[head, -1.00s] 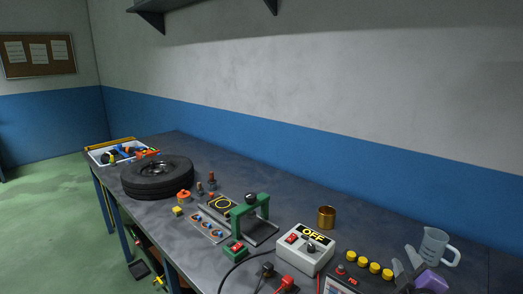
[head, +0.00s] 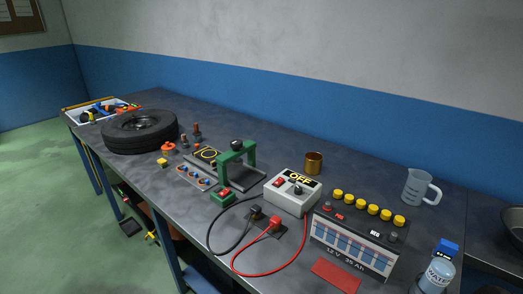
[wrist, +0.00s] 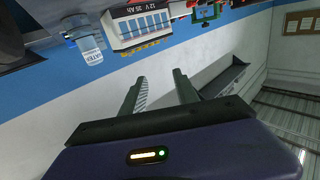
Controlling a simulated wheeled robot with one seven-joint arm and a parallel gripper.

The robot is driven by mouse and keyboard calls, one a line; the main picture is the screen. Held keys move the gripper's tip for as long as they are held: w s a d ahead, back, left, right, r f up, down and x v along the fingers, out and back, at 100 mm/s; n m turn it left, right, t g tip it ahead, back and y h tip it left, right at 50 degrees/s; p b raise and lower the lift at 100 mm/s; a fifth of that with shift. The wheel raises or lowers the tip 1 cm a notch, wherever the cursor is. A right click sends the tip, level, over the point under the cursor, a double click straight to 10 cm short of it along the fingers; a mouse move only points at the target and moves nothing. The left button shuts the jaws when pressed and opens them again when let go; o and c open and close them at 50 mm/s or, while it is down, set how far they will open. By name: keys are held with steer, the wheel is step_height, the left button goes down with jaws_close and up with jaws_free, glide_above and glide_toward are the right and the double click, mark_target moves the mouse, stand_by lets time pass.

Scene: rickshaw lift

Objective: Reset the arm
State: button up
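My gripper (wrist: 160,88) shows in the wrist view with its two fingers apart and nothing between them. The wrist view is turned over, so the bench and its objects hang along the top of the picture. The fingers stand clear of everything, with the wall and a grey shelf behind them. In the head view neither my arm nor my gripper shows.
The dark workbench (head: 130,185) carries a tyre (head: 139,131), a tool tray (head: 100,109), a green press (head: 236,160), a charger marked OFF (head: 292,193), a battery (head: 350,243), a measuring jug (head: 418,188) and a water bottle (head: 436,276). A red cable (head: 265,273) loops over the front.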

steer(key=s+a+f+n+g+y+b, duration=0.1)
steer(key=s+f, duration=0.4)
steer(key=s, duration=0.6)
steer(key=shift+a+f+n+g+y+b, duration=0.15)
steer(key=shift+a+n+g+y+b, duration=0.35)
steer(key=shift+g, duration=0.5)
steer(key=shift+d, duration=0.1)
